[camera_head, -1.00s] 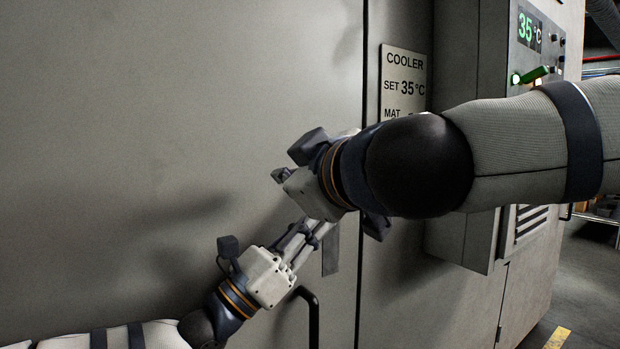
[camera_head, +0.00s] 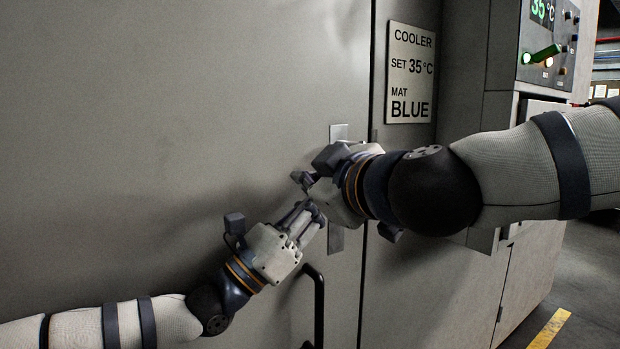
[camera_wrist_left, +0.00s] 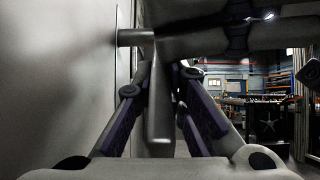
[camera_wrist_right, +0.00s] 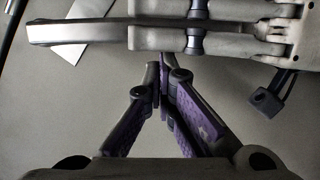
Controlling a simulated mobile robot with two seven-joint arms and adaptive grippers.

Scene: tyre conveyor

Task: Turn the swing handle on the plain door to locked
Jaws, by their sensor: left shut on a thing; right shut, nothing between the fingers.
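The swing handle sits on a narrow light plate (camera_head: 338,132) on the plain grey door (camera_head: 180,120), with its lever mostly hidden behind my grippers in the head view. In the left wrist view the metal lever (camera_wrist_left: 160,115) hangs from a short shaft at the plate, between my left gripper's fingers. My left gripper (camera_head: 316,210) is shut on the lever. In the right wrist view the lever (camera_wrist_right: 75,32) extends left from the left gripper's fingers. My right gripper (camera_head: 305,183) is shut and empty, close to the left gripper; its fingertips (camera_wrist_right: 160,70) show below the lever.
A black pull bar (camera_head: 319,305) is on the door just below the grippers. A cooler sign (camera_head: 411,75) is to the right of the door seam. A control box with a green lever (camera_head: 543,54) stands further right. Open floor lies at far right.

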